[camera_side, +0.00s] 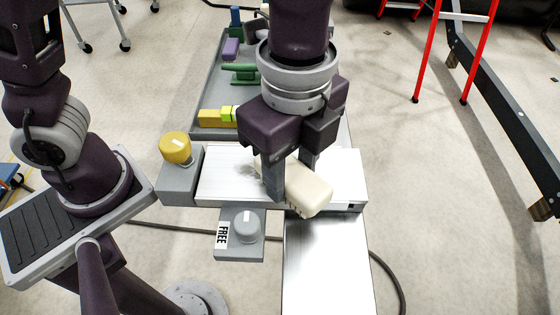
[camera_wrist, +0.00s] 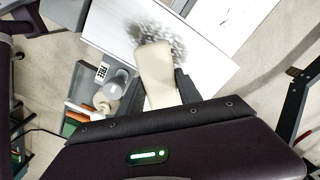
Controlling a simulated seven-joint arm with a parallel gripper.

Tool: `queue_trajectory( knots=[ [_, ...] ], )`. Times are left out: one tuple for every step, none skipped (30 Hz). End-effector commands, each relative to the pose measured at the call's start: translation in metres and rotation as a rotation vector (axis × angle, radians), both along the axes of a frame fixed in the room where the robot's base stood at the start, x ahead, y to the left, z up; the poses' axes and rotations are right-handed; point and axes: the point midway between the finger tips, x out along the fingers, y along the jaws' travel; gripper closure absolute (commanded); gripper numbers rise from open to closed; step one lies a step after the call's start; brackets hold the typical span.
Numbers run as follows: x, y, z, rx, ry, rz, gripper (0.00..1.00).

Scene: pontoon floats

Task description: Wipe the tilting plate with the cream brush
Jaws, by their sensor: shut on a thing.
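The cream brush (camera_side: 308,188) is held in my gripper (camera_side: 288,180), low over the right half of the white plate (camera_side: 222,178). My gripper is shut on the brush, with one finger on each side of it. In the wrist view the brush (camera_wrist: 155,68) points up the picture, its far end over a dark grey smudge (camera_wrist: 172,32) on the plate (camera_wrist: 108,22). In the side view the smudge shows just left of my fingers. The bristles seem to be at the plate's surface, but I cannot tell whether they touch. The plate looks about level.
A yellow knob (camera_side: 175,148) stands on a grey block at the plate's left. A grey knob (camera_side: 246,225) beside a FREE label sits in front. A grey tray (camera_side: 208,100) with several coloured things lies behind. A metal beam (camera_side: 325,270) runs toward the front.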

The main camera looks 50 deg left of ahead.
Motion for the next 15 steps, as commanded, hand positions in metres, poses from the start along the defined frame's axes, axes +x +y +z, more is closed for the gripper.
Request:
queue_trajectory(
  knots=[
    [0.004,0.005,0.0,0.001,0.0,0.005,0.97],
    [0.006,0.007,0.0,0.001,0.0,0.004,0.97],
    [0.008,0.01,0.0,0.001,0.0,0.005,0.97],
    [0.01,0.011,0.0,0.001,0.0,0.005,0.97],
    [0.012,0.013,-0.001,0.001,0.0,0.004,0.97],
    [0.015,0.016,-0.001,0.001,0.0,0.005,0.97],
    [0.017,0.018,-0.001,0.001,0.0,0.006,0.97],
    [0.018,0.02,-0.001,0.001,-0.001,0.005,0.97],
    [0.021,0.022,-0.001,0.001,-0.001,0.005,0.97],
    [0.023,0.024,-0.001,0.001,-0.001,0.006,0.97],
    [0.025,0.026,-0.001,0.001,-0.001,0.005,0.97],
    [0.028,0.029,-0.001,0.001,0.0,0.004,0.97],
    [0.029,0.031,-0.001,0.001,0.0,0.005,0.97],
    [0.031,0.033,-0.001,0.001,0.0,0.006,0.97],
    [0.034,0.036,-0.001,0.001,0.0,0.005,0.97]
  ],
)
